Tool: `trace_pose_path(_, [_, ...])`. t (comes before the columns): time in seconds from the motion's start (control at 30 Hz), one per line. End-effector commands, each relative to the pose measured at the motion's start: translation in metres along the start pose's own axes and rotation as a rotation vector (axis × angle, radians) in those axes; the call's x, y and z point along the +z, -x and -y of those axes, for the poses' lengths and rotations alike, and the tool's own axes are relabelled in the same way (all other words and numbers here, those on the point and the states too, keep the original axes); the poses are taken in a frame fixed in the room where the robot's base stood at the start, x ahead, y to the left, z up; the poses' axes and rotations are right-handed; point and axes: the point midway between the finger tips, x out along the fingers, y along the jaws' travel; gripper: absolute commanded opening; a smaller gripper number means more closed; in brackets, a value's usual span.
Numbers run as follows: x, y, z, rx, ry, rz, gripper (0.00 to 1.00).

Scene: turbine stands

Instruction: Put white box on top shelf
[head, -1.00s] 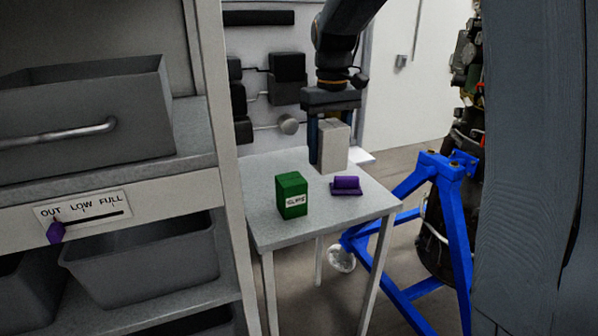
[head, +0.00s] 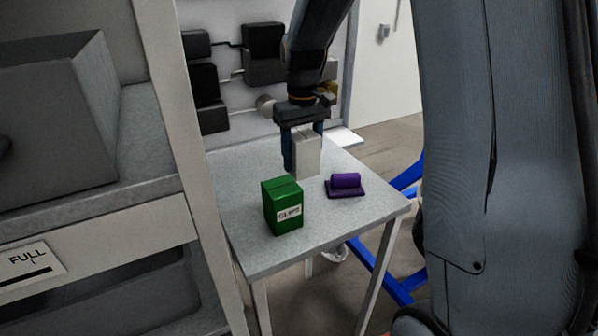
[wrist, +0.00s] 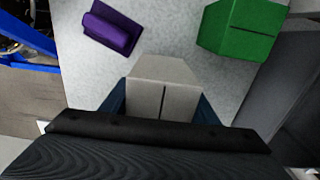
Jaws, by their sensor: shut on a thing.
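The white box (head: 307,153) is upright between the fingers of my gripper (head: 302,150) at the back of the small grey table. My gripper is shut on it, one blue finger on each side. In the wrist view the white box (wrist: 163,88) shows between the fingers, with a dark seam down its face. I cannot tell whether its base touches the table. The shelf unit (head: 150,105) stands at the left; a grey shelf board (head: 140,150) with a grey bin on it shows, and its highest part is out of frame.
A green box (head: 283,206) with a label stands on the table (head: 250,245), front left of the white box. A purple block-like object (head: 345,186) lies to the right. They also show in the wrist view. A grey bin (head: 60,120) fills part of the shelf.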

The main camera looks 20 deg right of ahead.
Motion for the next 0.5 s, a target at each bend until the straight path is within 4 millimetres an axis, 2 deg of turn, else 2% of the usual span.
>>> trace_pose_path(0.5, [0.001,-0.054,0.000,0.000,0.000,0.002,0.14])
